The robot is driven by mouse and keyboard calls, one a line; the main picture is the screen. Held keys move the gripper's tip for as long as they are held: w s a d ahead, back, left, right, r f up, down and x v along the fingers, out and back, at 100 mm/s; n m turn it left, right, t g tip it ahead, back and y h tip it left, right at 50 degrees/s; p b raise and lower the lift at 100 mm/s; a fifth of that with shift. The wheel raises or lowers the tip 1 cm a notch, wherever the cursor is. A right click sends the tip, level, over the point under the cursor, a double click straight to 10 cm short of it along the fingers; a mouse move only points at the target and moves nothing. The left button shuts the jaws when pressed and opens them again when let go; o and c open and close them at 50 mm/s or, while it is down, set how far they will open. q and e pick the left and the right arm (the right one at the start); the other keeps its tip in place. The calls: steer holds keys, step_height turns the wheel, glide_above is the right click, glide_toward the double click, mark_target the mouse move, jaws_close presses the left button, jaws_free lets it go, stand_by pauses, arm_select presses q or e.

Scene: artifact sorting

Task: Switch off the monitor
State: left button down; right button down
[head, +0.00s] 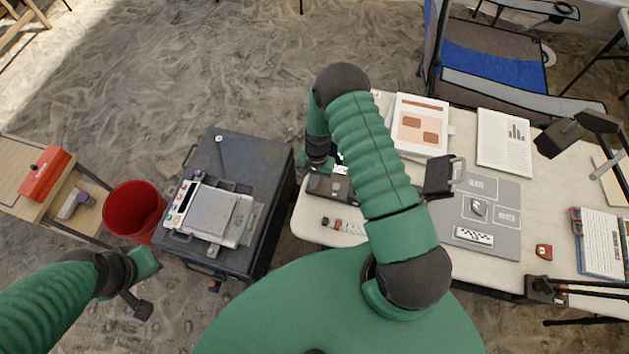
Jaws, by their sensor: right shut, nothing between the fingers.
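My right gripper (318,164) reaches down at the left end of the white table. It is shut and empty, just above or against a small dark device (329,188). My gripper and arm partly cover that device. It may be the monitor, but I cannot make out a lit screen or a switch. Whether the fingers touch it I cannot tell. My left gripper (142,286) hangs at the lower left, over the sand and away from the table; its finger opening is unclear.
A pale instrument (212,213) sits on a black case (250,160). A red bucket (134,210) stands left of it. A grey sorting mat (508,225), papers (504,143) and a clipboard (602,243) lie on the table (390,258). A folding chair (495,60) stands behind.

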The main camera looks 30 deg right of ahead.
steer(key=shift+d+f, duration=0.1)
steer(key=shift+d, duration=0.45)
steer(key=shift+w+d+b, duration=0.2)
steer(key=shift+w+b, duration=0.1)
steer(key=shift+w, duration=0.05)
steer(key=shift+w+d, duration=0.1)
steer(key=shift+w, duration=0.15)
